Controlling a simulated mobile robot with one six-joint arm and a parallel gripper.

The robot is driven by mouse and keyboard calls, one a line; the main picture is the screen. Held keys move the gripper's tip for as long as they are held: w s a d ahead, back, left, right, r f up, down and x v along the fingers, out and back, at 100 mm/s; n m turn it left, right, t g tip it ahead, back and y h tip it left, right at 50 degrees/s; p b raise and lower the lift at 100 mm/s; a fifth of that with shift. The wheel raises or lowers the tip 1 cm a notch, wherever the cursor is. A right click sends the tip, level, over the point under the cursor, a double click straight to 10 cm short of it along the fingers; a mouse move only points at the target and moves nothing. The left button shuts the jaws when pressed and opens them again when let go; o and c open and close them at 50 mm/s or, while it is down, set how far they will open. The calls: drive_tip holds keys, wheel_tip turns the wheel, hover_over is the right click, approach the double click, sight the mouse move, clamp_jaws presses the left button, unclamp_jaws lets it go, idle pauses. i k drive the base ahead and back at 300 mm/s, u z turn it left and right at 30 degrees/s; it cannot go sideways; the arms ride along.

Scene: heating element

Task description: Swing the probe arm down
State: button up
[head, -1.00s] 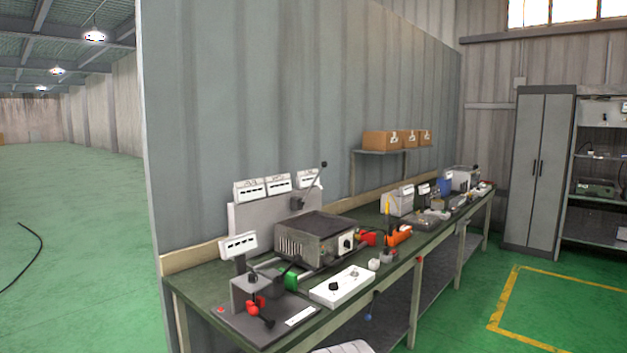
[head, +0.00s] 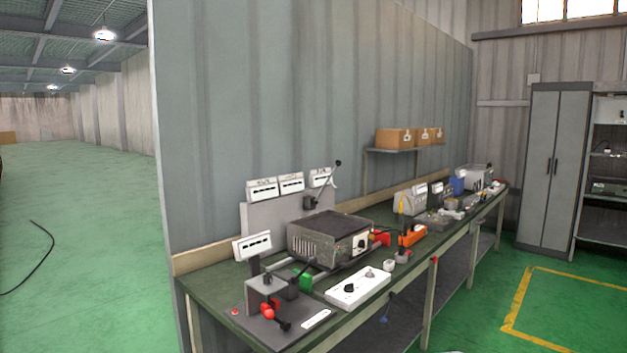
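A dark arm with a round black knob (head: 330,180) is mounted at the right end of a grey upright panel (head: 275,220) on the workbench. It is raised, tilting up to the right, above a grey box-shaped heater unit (head: 330,237). It is probably the probe arm; no label on it can be read. A second small device with a red and black lever (head: 273,314) sits on a dark plate at the near end of the bench. My gripper is not in view.
The green-topped workbench (head: 215,277) runs along a grey partition wall. A white control box (head: 358,288), an orange tool (head: 411,236) and a green block (head: 302,280) crowd its top. Grey cabinets (head: 553,170) stand at the right. The green floor in front of the bench looks clear.

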sight(338, 163)
drive_tip(key=u, duration=0.05)
drive_tip(key=i, duration=0.95)
drive_tip(key=z, duration=0.05)
